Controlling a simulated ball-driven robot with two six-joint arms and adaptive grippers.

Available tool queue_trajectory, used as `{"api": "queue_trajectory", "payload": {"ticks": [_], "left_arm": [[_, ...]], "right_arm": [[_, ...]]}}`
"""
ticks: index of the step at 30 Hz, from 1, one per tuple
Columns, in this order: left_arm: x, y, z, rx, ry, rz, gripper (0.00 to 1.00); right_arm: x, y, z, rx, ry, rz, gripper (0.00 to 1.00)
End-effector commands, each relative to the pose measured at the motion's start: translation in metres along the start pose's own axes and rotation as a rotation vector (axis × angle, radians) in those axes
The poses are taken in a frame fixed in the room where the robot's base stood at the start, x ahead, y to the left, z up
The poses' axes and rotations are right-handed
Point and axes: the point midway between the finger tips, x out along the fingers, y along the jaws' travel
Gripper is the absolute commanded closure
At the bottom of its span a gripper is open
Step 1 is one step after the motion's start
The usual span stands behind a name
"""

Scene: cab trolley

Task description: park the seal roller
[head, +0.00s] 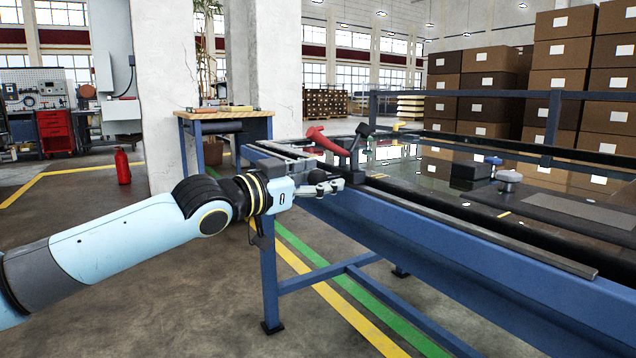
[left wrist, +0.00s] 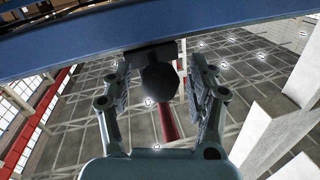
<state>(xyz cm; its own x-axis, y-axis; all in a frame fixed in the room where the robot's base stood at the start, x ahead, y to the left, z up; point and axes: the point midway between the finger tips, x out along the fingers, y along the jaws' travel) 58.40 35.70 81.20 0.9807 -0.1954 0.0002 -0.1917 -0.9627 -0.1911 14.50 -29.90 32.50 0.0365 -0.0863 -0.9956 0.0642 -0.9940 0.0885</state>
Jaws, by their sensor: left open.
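The seal roller appears to be the red-handled tool (head: 328,142) with a black part beside it, at the near left corner of the blue-framed glass table (head: 420,235). My left gripper (head: 326,187) is open, just in front of and below the red handle at the table's edge. In the left wrist view, a dark rounded end (left wrist: 160,82) and a red shaft (left wrist: 168,122) show between the spread fingers of my left gripper (left wrist: 162,88). I cannot tell whether the fingers touch them. My right gripper is not in view.
A wooden-topped workbench (head: 225,116) stands behind the table's left end. Stacked cartons (head: 575,80) fill the back right. A red extinguisher (head: 122,167) stands by a pillar. The floor at front left is clear.

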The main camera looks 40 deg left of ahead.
Motion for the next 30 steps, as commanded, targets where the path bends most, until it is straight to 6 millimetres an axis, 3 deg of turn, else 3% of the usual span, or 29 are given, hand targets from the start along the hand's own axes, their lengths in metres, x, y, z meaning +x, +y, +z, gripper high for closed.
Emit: {"api": "queue_trajectory", "payload": {"ticks": [6,19,30], "left_arm": [[0.0000,-0.0001,-0.0003,0.001,0.000,0.000,0.43],[-0.0001,0.0000,0.0002,0.000,0.000,0.000,0.99],[-0.0003,-0.0001,0.0009,0.001,-0.002,0.000,1.00]], "right_arm": [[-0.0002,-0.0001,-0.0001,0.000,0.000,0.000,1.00],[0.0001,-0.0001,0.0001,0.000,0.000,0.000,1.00],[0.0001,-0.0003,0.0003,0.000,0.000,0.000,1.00]]}}
